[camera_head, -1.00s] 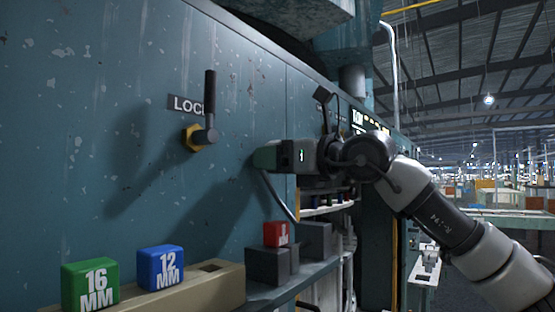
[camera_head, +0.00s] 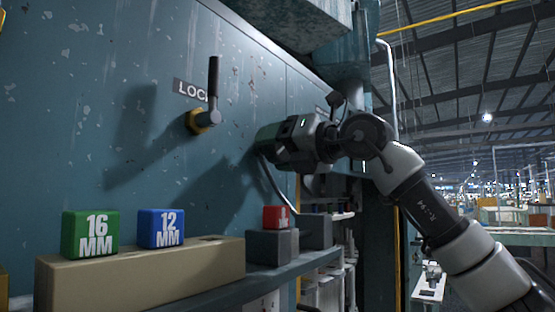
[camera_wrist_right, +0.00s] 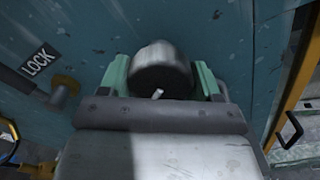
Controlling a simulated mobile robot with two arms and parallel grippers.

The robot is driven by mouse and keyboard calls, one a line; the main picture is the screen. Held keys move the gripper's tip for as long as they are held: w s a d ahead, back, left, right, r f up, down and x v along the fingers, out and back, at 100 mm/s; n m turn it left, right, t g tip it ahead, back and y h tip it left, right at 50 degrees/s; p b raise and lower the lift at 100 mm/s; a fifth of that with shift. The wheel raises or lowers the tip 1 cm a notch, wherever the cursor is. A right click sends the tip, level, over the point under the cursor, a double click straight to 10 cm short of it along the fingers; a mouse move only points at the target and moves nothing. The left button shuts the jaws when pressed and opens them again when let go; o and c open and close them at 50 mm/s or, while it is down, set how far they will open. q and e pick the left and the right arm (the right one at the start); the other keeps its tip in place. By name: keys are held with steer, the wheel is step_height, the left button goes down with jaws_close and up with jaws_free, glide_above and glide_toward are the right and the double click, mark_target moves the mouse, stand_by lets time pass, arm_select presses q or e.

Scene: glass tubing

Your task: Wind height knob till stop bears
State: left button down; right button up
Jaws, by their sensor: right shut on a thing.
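My right gripper (camera_head: 262,143) reaches the teal machine panel from the right. In the right wrist view its two green fingers (camera_wrist_right: 162,78) are shut on a dark round knob (camera_wrist_right: 160,68), one on each side, with a small pale mark near the knob's lower edge. In the head view the gripper hides the knob. The lock lever (camera_head: 214,90) stands upright on a brass hex nut (camera_head: 199,121), left of the gripper, by the LOCK label (camera_head: 188,89). Whether a stop bears on anything cannot be seen. My left gripper is not in view.
A green 16 MM block (camera_head: 90,235) and a blue 12 MM block (camera_head: 161,228) sit on a tan holder (camera_head: 140,276). A red block (camera_head: 276,217) sits on a dark block further right. A shelf runs below the panel.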

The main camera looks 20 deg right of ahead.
steer(key=shift+r+m, duration=0.1)
steer(key=shift+m, duration=0.5)
steer(key=o, duration=0.9)
steer(key=shift+b, duration=0.3)
steer(key=shift+s+d+b, duration=0.35)
steer(key=shift+s, duration=0.05)
steer(key=b+v, duration=0.3)
steer(key=v, duration=0.6)
steer(key=shift+s+d, duration=0.3)
